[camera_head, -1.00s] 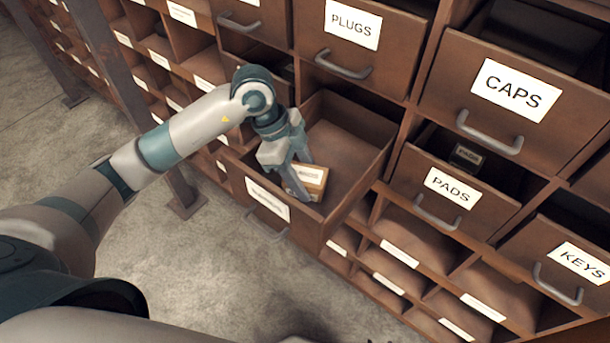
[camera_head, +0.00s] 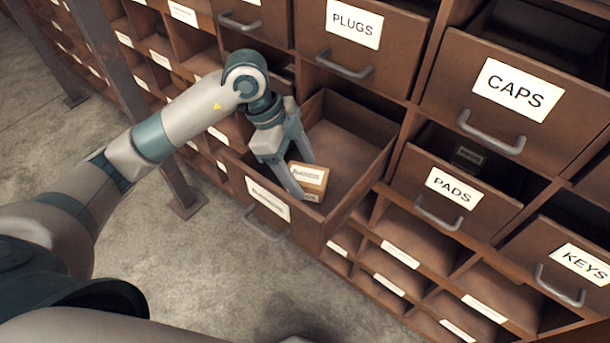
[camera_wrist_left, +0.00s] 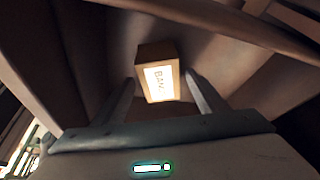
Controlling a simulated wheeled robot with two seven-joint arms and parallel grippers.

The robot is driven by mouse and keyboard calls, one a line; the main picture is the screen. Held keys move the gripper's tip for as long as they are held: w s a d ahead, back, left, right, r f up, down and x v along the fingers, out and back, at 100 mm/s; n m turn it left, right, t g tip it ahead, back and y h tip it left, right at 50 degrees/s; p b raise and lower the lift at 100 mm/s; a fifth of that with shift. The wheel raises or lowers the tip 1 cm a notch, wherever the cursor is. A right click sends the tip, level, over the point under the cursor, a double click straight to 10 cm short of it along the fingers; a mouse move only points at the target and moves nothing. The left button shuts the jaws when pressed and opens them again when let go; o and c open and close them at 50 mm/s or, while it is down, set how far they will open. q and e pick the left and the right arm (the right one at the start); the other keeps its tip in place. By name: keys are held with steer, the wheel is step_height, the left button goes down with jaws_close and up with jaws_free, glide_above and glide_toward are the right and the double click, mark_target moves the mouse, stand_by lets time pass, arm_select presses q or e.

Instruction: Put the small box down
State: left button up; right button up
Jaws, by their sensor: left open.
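The small box (camera_head: 309,177) is tan cardboard with a white label. In the left wrist view the small box (camera_wrist_left: 158,75) lies just beyond and between the open fingertips (camera_wrist_left: 160,77), with a gap on each side. The drawer's front label is too blurred to read. My right gripper is not in view.
A dark box (camera_head: 467,157) sits in the PADS drawer. The back of the open drawer is empty. A metal post (camera_head: 140,110) stands left.

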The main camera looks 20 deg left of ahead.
arm_select(q)
steer(key=b+v, duration=0.1)
steer(key=v, duration=0.7)
steer(key=shift+r, duration=0.15)
steer(key=shift+a+r, duration=0.25)
steer(key=shift+r, duration=0.2)
steer(key=shift+d, duration=0.1)
